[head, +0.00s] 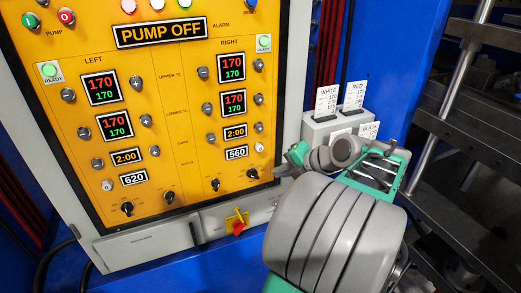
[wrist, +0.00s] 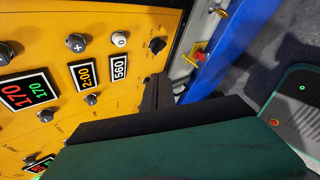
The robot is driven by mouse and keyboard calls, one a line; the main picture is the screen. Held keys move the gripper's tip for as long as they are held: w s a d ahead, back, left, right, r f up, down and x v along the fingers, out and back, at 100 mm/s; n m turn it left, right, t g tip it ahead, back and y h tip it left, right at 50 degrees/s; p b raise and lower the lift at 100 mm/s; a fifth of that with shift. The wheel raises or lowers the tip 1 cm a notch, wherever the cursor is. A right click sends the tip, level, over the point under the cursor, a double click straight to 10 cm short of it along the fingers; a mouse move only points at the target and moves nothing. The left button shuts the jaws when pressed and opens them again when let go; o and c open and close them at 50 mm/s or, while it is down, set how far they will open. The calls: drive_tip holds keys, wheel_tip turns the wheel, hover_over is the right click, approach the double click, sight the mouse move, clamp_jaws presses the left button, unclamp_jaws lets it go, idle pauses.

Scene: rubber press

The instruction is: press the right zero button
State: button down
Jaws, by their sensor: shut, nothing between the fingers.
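The right zero button, a white round button marked 0 (wrist: 121,39), is on the yellow panel in the wrist view, near the 560 display (wrist: 119,68). In the head view, the small white button (head: 259,147) is right of the 2:00 display, above a black knob (head: 252,173). My gripper (wrist: 159,88) is shut and empty, its dark fingertips beside the panel below the 560 display. In the head view, my gripper (head: 281,172) is at the panel's lower right edge, below and right of the button. I cannot tell whether the tips touch the panel.
Other knobs and displays crowd the panel (head: 180,120). A red and yellow switch (head: 238,225) is below it. A grey box with white cards (head: 325,125) stands to the right. A dark metal frame (head: 470,150) is farther right. A white button (head: 107,185) is on the left half.

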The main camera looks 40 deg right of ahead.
sight(259, 148)
drive_tip(key=w+d+p, duration=0.2)
drive_tip(key=w, duration=0.6)
drive_tip(key=shift+w+d, duration=0.15)
drive_tip(key=shift+w, duration=0.15)
idle(2.0)
drive_tip(key=shift+w+d+b, duration=0.15)
drive_tip(key=shift+w+b, duration=0.25)
drive_tip(key=shift+b, duration=0.15)
